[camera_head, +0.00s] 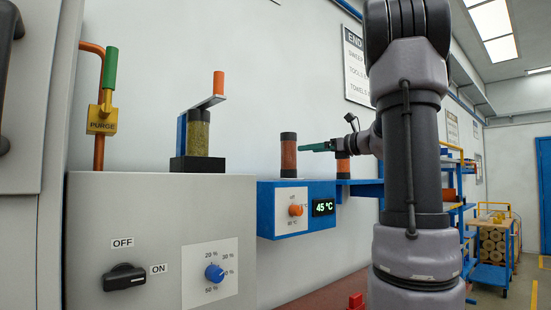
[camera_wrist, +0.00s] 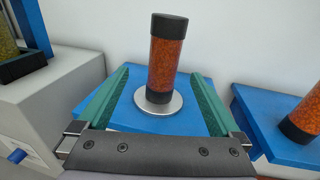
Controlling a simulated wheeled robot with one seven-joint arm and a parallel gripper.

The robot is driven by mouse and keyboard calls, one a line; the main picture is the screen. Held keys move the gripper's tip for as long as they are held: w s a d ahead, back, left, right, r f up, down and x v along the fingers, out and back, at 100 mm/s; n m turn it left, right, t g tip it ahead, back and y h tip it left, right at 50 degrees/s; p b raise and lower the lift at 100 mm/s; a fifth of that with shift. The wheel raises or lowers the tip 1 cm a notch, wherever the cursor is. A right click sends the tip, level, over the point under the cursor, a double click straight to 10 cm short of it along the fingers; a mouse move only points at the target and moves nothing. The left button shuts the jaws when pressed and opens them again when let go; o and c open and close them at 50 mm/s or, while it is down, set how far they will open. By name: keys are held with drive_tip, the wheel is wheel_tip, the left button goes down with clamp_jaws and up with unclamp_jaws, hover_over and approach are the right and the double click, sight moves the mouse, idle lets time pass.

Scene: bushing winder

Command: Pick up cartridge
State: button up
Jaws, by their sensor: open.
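A cartridge (camera_head: 288,156) with a rust-orange body and dark ends stands upright on the blue heater unit (camera_head: 268,212). In the wrist view the same cartridge (camera_wrist: 166,62) stands on a round metal plate (camera_wrist: 158,103), between and beyond my gripper's two green fingers. My gripper (camera_head: 304,149) is open and points at the cartridge from the right. In the wrist view its fingers (camera_wrist: 163,80) are spread wide with a gap on both sides of the cartridge. A second orange cartridge (camera_head: 343,168) stands to the right, partly hidden by my arm; it also shows in the wrist view (camera_wrist: 305,118).
A grey cabinet (camera_head: 160,240) with a switch and a blue dial stands at the left. On it, a greenish cartridge (camera_head: 198,133) sits under an orange-handled lever (camera_head: 218,84). The heater's display (camera_head: 323,208) reads 45 °C. A blue shelf (camera_wrist: 262,118) lies at the right.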

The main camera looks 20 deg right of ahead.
sight(288, 149)
drive_tip(key=shift+m, duration=0.3)
drive_tip(key=x, duration=1.1)
drive_tip(key=shift+w+d+r, duration=0.3)
drive_tip(key=shift+r, duration=0.1)
drive_tip(key=shift+r, duration=0.1)
clamp_jaws()
